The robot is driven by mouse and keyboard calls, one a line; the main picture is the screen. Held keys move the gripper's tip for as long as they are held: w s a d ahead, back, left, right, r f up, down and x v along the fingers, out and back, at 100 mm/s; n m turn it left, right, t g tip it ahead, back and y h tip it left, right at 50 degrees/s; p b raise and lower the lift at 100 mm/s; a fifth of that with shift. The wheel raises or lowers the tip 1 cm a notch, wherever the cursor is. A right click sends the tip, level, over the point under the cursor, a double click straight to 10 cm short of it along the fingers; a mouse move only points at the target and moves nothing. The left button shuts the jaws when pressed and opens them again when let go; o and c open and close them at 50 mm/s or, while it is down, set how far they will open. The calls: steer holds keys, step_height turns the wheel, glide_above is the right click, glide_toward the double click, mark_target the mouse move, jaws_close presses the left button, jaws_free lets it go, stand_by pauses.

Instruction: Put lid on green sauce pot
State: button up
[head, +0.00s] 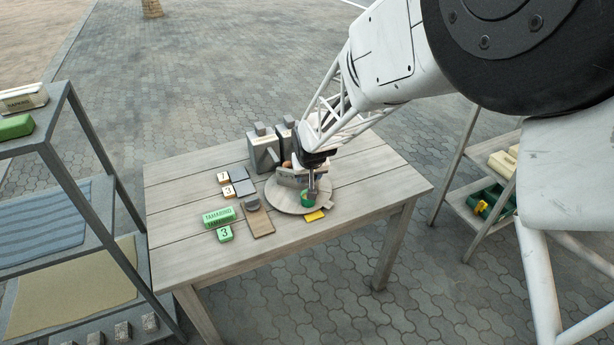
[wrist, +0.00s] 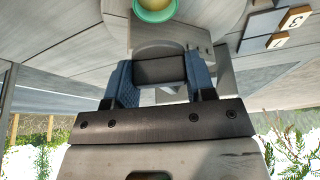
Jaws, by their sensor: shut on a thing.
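The green sauce pot (head: 308,198) stands on a round board on the table, below my gripper (head: 312,189) in the head view. In the wrist view the pot (wrist: 153,12) shows at the top edge, with a green rim and yellowish inside, ahead of the fingertips. My gripper (wrist: 160,72) is shut on a dark grey block-like piece (wrist: 160,71). A pale grey plate with a curved edge (wrist: 196,48) shows beyond that piece. I cannot tell for sure whether the held piece is the lid's handle. The pot's top is partly hidden in the head view.
The round board (head: 283,200) lies on a wooden table (head: 175,205). Two grey canisters (head: 264,155) stand behind. A green TAMARIND block (head: 218,216), a wooden tile (head: 258,222) and a yellow tag (head: 313,216) lie nearby. Shelves flank the table. The table's front is clear.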

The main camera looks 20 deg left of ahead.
steer(key=shift+f, duration=0.15)
steer(key=shift+f, duration=2.2)
steer(key=shift+f, duration=0.5)
stand_by(0.6)
steer(key=o, duration=1.4)
steer(key=shift+c, duration=0.2)
steer(key=shift+r, duration=0.2)
steer(key=shift+r, duration=3.3)
steer(key=shift+r, duration=0.15)
steer(key=shift+r, duration=2.35)
